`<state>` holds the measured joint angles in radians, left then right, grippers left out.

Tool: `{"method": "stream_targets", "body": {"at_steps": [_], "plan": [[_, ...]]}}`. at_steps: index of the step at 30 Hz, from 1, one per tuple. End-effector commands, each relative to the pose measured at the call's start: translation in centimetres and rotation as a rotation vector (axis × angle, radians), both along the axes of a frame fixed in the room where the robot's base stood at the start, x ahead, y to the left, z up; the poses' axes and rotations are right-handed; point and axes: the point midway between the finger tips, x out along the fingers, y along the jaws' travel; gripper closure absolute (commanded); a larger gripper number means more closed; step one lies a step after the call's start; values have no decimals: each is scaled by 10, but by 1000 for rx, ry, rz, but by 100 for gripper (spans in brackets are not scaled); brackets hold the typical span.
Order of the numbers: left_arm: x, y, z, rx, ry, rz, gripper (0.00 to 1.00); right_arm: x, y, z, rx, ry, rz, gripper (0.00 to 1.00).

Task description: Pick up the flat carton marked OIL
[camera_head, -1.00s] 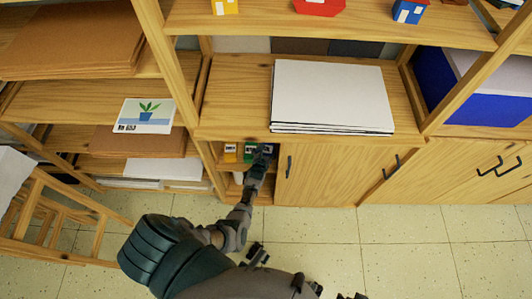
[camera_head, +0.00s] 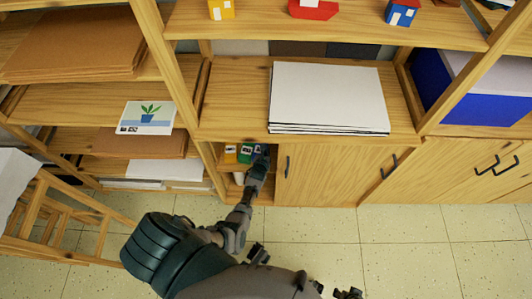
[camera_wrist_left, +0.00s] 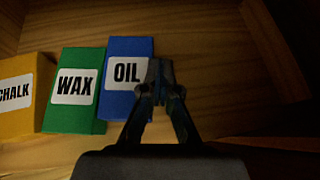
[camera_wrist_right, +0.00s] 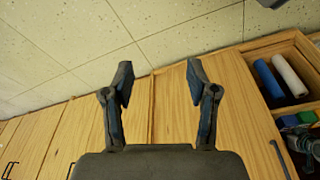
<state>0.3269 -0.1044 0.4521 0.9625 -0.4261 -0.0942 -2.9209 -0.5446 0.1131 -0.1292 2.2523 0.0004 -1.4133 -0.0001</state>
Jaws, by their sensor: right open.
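The blue OIL carton (camera_wrist_left: 127,102) stands at the right end of a row in an open wooden compartment, its label facing the left wrist camera. In the head view the carton (camera_head: 258,149) is mostly covered by my left gripper (camera_head: 262,153). In the left wrist view my left gripper (camera_wrist_left: 160,75) has its fingertips nearly together, overlapping the carton's right edge. Nothing shows clearly between them, and I cannot tell whether they touch it. My right gripper (camera_wrist_right: 160,78) is open and empty, over the cabinet front and floor in its wrist view.
A green WAX carton (camera_wrist_left: 76,90) and a yellow CHALK carton (camera_wrist_left: 20,95) stand left of the OIL carton. A closed cabinet door (camera_head: 330,175) borders the compartment. White sheets (camera_head: 330,95) lie on the shelf above. Wood is bare right of the OIL carton.

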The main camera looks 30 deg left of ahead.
Motion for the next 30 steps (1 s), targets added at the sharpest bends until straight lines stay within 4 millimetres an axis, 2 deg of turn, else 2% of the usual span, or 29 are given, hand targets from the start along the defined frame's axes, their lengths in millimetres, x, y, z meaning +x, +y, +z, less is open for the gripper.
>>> {"method": "stream_targets", "body": {"at_steps": [1,4,9,12,18,25,26,30], "plan": [[2,2,16,6,-6,-1,100,1,0,-7,-1,4,1,42],[3,3,36,7,-11,-1,100,2,1,-31,-2,10,4,42],[3,2,61,8,-13,-1,100,-2,1,-65,-3,18,8,42],[3,2,69,7,-11,-1,100,-6,1,-78,-4,23,9,42],[3,1,75,6,-12,-1,100,-9,1,-90,-4,26,10,42],[4,1,75,6,-13,-1,100,-9,0,-91,-4,26,11,42],[4,1,75,6,-13,-1,95,-9,0,-91,-4,26,11,42],[4,1,76,6,-14,-1,60,-9,1,-92,-4,27,11,42]]}}
